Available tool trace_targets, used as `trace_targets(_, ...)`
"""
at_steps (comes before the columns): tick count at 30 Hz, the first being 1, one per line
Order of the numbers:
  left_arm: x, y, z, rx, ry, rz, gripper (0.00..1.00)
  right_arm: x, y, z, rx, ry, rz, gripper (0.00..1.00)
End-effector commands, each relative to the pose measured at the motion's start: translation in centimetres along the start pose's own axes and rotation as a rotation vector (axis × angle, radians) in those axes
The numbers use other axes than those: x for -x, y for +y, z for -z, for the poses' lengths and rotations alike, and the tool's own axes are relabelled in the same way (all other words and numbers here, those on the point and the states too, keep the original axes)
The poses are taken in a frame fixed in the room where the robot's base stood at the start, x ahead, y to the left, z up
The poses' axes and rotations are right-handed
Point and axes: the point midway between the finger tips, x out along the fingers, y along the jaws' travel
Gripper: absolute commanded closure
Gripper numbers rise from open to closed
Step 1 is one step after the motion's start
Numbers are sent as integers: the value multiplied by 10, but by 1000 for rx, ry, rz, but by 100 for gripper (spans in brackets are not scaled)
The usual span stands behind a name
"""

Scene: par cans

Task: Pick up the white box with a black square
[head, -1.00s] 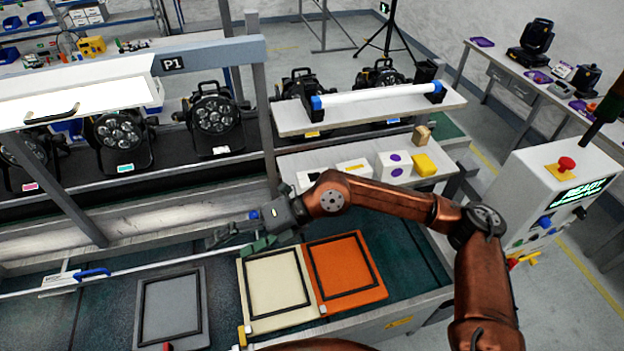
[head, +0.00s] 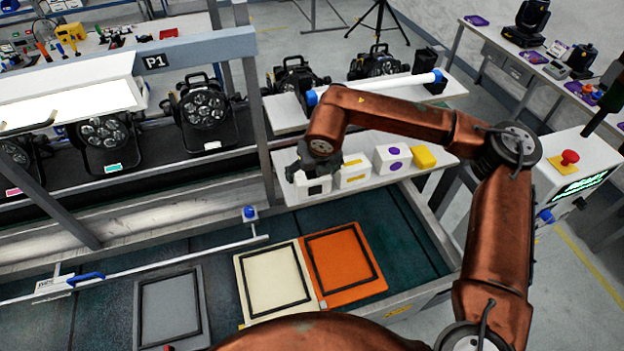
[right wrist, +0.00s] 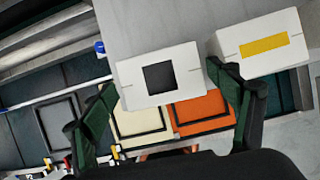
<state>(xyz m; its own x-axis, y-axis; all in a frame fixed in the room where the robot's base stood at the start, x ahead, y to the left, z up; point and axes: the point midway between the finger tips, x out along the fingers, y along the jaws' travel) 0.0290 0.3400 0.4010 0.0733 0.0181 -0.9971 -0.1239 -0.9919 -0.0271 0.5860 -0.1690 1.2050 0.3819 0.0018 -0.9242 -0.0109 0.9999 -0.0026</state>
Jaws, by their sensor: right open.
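The white box with a black square (head: 313,186) stands at the left end of the low white shelf (head: 290,199). In the right wrist view the same white box (right wrist: 160,77) lies between and ahead of the spread fingers. My right gripper (head: 308,172) is right at this box in the head view and partly hides it. In the right wrist view my right gripper (right wrist: 165,112) is open, with nothing held. A white box with a yellow stripe (head: 353,171) stands just right of it, and its near corner (right wrist: 262,42) is close to the right finger. My left gripper is not in view.
A white box with a purple dot (head: 393,157) and a yellow block (head: 424,157) stand farther right on the shelf. An upper shelf (head: 285,116) carrying a white tube is above. Grey, cream (head: 250,314) and orange (head: 350,293) trays lie below.

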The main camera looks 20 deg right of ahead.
Motion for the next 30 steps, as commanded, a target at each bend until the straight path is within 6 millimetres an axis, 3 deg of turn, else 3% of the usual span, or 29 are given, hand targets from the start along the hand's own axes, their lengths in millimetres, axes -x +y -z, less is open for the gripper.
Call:
trace_targets(6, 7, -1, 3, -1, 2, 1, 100, -23, -1, 0, -3, 0, 0, 19)
trace_targets(14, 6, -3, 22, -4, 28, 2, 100, -26, -1, 1, -4, 0, -1, 20)
trace_targets(30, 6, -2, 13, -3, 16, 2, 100, -25, -1, 1, -4, -1, -1, 57)
